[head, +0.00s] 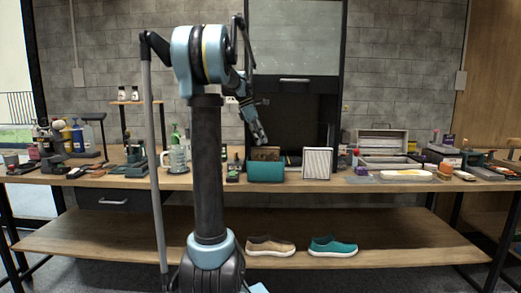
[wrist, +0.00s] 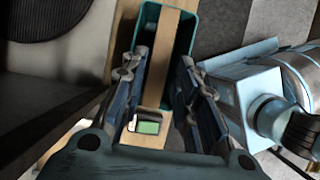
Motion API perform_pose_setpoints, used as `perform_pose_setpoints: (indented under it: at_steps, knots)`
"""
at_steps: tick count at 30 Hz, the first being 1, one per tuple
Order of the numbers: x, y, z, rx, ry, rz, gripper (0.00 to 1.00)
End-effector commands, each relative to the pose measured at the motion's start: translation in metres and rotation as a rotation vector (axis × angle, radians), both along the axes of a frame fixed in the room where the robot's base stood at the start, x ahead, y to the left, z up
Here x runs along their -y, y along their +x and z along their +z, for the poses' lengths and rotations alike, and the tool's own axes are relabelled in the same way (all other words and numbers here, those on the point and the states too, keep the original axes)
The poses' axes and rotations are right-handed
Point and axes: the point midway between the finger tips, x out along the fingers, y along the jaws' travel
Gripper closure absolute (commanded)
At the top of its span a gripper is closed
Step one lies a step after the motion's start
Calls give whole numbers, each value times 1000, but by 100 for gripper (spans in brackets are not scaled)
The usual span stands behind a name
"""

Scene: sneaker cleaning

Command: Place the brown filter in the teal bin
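The teal bin (head: 266,172) stands on the table's front edge, near the middle. The brown filter (head: 265,153) shows just above the bin's rim, upright. In the wrist view the brown filter (wrist: 168,45) is a long strip lying within the walls of the teal bin (wrist: 187,38). How deep it sits and whether it touches the bottom are hidden. My gripper (head: 262,139) hangs above the bin, apart from the filter. In the wrist view my gripper (wrist: 163,70) has its fingers spread wide with nothing gripped between them.
A white pleated filter in a frame (head: 317,163) stands right of the bin. A dark cabinet (head: 295,110) is behind it. An open metal box (head: 383,141) and a white tray (head: 405,175) lie further right. Two shoes (head: 270,246) (head: 333,246) rest on the lower shelf.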

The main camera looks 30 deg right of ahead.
Motion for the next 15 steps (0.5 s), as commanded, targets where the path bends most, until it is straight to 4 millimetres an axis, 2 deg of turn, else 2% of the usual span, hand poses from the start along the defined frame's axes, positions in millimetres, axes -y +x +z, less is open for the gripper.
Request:
perform_pose_setpoints:
  at_steps: [4,11,15]
  knots:
    - [-4,2,11,0,0,1,72]
    - [-9,2,13,6,0,-5,72]
    - [-37,-6,6,49,-2,-43,72]
